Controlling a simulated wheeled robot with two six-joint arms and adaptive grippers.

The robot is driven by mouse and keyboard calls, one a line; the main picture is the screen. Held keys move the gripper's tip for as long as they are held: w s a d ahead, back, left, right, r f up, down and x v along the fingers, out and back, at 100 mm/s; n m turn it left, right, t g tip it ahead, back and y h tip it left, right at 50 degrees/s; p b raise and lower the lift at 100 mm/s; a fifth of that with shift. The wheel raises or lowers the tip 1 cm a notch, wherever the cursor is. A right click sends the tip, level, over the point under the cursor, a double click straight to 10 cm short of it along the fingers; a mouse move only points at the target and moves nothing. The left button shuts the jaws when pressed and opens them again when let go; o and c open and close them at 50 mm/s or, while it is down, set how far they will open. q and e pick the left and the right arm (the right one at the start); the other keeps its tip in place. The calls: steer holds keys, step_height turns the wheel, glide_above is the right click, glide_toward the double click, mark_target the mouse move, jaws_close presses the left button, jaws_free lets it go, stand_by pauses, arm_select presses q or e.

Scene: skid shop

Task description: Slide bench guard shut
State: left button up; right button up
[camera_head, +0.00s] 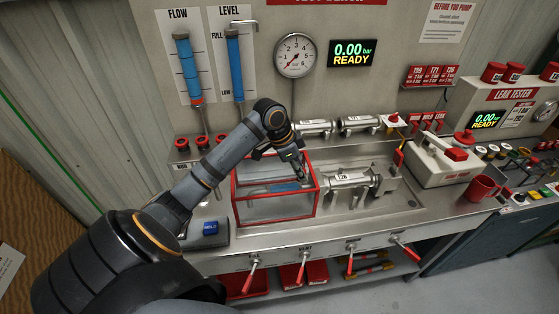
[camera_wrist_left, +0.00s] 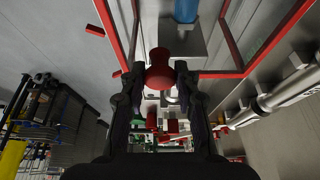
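The bench guard (camera_head: 236,203) is a clear box with a red frame over the left part of the steel bench. To its right, a metal unit labelled 126 (camera_head: 350,181) stands uncovered. My left gripper (camera_head: 301,173) is at the guard's right upper edge. In the left wrist view the red frame (camera_wrist_left: 112,27) spans the top, with a red knob (camera_wrist_left: 160,72) on it. The fingers of my left gripper (camera_wrist_left: 160,80) flank the knob closely on both sides. Whether they touch it is unclear. My right gripper is out of view.
A blue HOLD button box (camera_head: 210,229) sits at the bench's left front. Red-handled valves (camera_head: 302,268) line the front edge. The bench around unit 126 is mostly clear.

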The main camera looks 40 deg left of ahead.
mark_target(313, 178)
arm_select(q)
steer(key=shift+w+d+r+p, duration=0.15)
steer(key=shift+w+d+p, duration=0.2)
steer(key=shift+w+d, duration=0.4)
steer(key=shift+c, duration=0.3)
steer(key=shift+w+d, duration=0.35)
steer(key=shift+w, duration=0.25)
steer(key=shift+w+d+p, duration=0.3)
steer(key=shift+d+p, duration=0.05)
steer(key=shift+p, duration=0.05)
steer(key=shift+w+d+p, duration=0.4)
steer(key=shift+w+d, duration=0.45)
steer(key=shift+w, duration=0.2)
